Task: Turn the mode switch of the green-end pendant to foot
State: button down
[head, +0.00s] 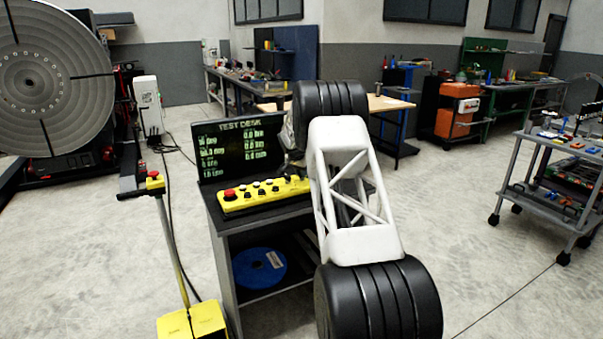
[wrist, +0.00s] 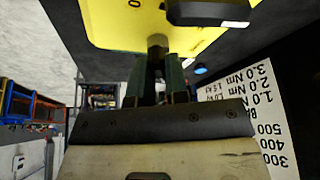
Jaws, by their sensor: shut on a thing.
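The yellow pendant (head: 262,194) lies along the front of the desk, with a red button at its left end and several small black and white controls. I cannot make out a green end mark or a foot label. In the wrist view the yellow pendant face (wrist: 120,22) fills the top. My gripper (wrist: 158,58) is shut on a small dark knob (wrist: 157,41) at the pendant's edge, which looks like the mode switch. Its pointing direction is hidden by the fingers. In the head view my arm covers the pendant's right end and the fingertips.
A test desk screen (head: 240,150) stands behind the pendant. A black block (wrist: 210,12) juts from the pendant near my fingers. A yellow foot pedal stand (head: 190,322) is left of the desk.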

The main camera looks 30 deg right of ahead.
jog(key=c, duration=1.1)
grip_release()
jog(key=shift+r, duration=0.1)
jog(key=v, duration=0.7)
jog(key=shift+s+a+r, duration=0.1)
jog(key=shift+r, duration=0.2)
